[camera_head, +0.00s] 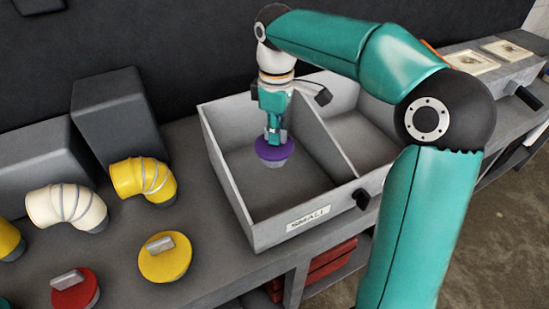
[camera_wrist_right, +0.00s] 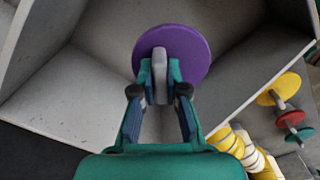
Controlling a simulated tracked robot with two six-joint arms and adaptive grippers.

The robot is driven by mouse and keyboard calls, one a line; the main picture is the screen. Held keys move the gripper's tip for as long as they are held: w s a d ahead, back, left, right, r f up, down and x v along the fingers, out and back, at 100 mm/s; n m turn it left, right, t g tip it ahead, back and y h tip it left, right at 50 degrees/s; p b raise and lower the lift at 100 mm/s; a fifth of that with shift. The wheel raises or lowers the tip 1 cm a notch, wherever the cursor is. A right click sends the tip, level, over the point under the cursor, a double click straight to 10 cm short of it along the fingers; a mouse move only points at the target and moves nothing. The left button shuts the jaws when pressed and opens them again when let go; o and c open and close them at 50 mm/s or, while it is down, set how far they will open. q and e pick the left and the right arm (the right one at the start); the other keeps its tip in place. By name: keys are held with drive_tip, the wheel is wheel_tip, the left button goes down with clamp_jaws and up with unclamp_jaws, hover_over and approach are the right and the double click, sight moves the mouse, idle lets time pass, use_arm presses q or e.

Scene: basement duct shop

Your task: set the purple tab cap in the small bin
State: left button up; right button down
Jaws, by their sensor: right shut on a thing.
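The purple tab cap (camera_head: 272,148) is a round disc with a grey tab on top. My right gripper (camera_head: 273,136) is shut on its tab and holds it inside the left compartment of the grey bin (camera_head: 230,184), whose front carries the label SMALL (camera_head: 308,218). In the right wrist view the cap (camera_wrist_right: 196,48) shows with its tab between the two fingertips (camera_wrist_right: 160,80). The cap appears level; I cannot tell whether it touches the bin floor. My left gripper is not in view.
A divider (camera_head: 325,150) separates this compartment from another on the right. A yellow tab cap (camera_head: 165,260), a red tab cap (camera_head: 75,290), a yellow elbow (camera_head: 145,179) and a cream elbow (camera_head: 66,208) stand left of the bin. Grey blocks (camera_head: 112,110) stand behind them.

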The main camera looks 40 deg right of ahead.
sight(277, 154)
drive_tip(key=shift+s+f, duration=0.1)
drive_tip(key=shift+f, duration=3.35)
drive_tip(key=shift+b, duration=0.3)
drive_tip(key=c, duration=1.2)
unclamp_jaws()
drive_tip(key=shift+f, duration=0.1)
wheel_tip(277, 154, up, 12)
drive_tip(key=shift+r+p, duration=0.1)
drive_tip(key=shift+p, duration=0.7)
